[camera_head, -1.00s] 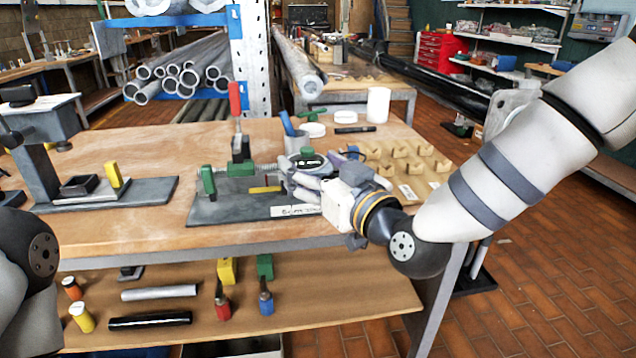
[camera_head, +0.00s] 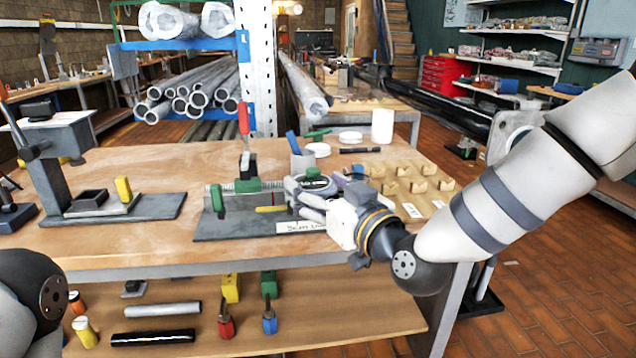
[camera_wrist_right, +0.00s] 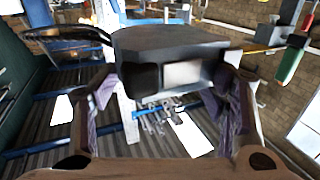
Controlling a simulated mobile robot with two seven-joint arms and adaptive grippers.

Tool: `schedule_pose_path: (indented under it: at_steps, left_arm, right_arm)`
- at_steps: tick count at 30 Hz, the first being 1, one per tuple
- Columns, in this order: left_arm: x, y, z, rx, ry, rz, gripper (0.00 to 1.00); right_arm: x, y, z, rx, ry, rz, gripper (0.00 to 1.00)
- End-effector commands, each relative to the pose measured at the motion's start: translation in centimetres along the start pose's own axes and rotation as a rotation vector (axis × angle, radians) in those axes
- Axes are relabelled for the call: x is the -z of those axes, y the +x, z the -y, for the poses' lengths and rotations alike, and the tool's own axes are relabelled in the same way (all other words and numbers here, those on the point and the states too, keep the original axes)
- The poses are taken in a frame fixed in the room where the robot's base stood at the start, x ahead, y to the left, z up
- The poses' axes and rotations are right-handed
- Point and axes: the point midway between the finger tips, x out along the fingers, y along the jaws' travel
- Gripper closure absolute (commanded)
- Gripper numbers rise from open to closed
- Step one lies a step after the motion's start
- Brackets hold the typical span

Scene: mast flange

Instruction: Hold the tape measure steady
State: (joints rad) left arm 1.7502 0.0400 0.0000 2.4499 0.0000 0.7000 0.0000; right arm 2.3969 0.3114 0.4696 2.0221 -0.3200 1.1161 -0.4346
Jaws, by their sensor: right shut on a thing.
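The tape measure (camera_head: 315,182) is a small dark case with some green on it, at the right end of the grey clamping fixture (camera_head: 212,226) on the workbench. My right gripper (camera_head: 303,194) reaches in from the right and is shut on it. In the right wrist view the dark case (camera_wrist_right: 180,42) sits between the two fingers of the right gripper (camera_wrist_right: 165,95). The fingers and wrist hide part of it in the head view. Only a part of my left arm shows at the lower left, and its gripper is out of view.
A red-handled clamp (camera_head: 244,120) stands behind the fixture. A grey cup (camera_head: 302,160) with a blue item, a white cylinder (camera_head: 382,126) and a board with several tan blocks (camera_head: 402,186) lie beyond my right gripper. A grey stand (camera_head: 50,170) is at left.

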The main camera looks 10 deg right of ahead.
Motion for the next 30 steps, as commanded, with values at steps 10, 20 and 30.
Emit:
schedule_pose_path:
  at_steps: [10, 20, 30]
  left_arm:
    - [-1.5, 2.1, 0.1, 0.003, 0.000, 0.067, 0.60]
    - [-2.8, 3.9, 0.1, 0.005, 0.000, 0.122, 0.60]
    - [-4.1, 6.0, 0.2, 0.008, 0.002, 0.177, 0.60]
  right_arm:
    - [-2.8, 2.4, -1.4, -0.001, 0.002, 0.003, 0.76]
    - [-5.0, 4.5, -2.8, -0.001, 0.001, 0.001, 0.76]
    - [-7.3, 6.7, -4.1, -0.001, 0.001, 0.001, 0.76]
